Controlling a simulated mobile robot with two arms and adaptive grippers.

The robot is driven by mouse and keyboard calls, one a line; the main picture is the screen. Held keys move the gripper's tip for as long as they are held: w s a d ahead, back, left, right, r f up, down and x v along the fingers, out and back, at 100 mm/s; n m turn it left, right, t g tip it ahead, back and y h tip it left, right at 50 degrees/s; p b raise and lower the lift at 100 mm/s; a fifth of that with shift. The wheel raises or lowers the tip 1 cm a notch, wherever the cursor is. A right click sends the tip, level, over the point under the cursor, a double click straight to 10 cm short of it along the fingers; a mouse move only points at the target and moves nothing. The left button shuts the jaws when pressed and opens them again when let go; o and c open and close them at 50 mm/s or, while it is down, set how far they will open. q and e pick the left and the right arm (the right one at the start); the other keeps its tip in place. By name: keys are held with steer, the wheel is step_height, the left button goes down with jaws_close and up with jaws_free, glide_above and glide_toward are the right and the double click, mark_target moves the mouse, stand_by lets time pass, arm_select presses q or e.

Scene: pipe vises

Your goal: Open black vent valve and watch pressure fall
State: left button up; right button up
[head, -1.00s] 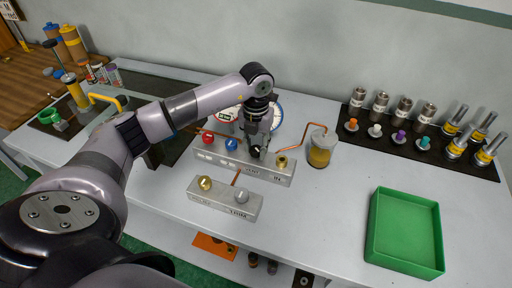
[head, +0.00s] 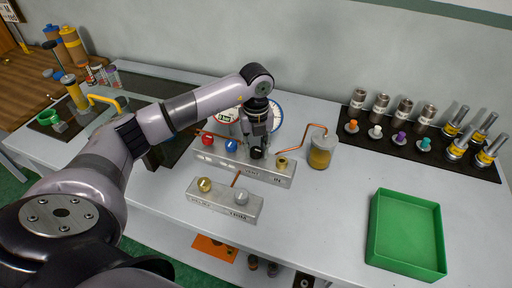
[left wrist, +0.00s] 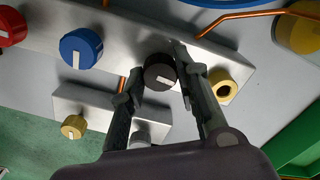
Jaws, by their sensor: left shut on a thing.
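The black vent valve knob (left wrist: 160,72) sits on the rear manifold block (head: 215,157), between the blue knob (head: 231,145) and a brass fitting (head: 282,162). My left gripper (left wrist: 156,84) is shut on the black knob, one finger on each side. My right gripper is not in view.
A red knob (head: 207,138) stands at the block's left end. A front block (head: 222,205) carries a brass and a silver knob. A copper pipe leads to an amber jar (head: 320,152). A green tray (head: 407,235) and a black rack (head: 440,150) are at right. The table between is clear.

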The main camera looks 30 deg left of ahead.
mark_target(256, 150)
arm_select(q)
steer(key=shift+r, duration=0.1)
steer(key=o, duration=1.2)
steer(key=shift+c, duration=0.2)
step_height(256, 150, up, 12)
stand_by(0.4)
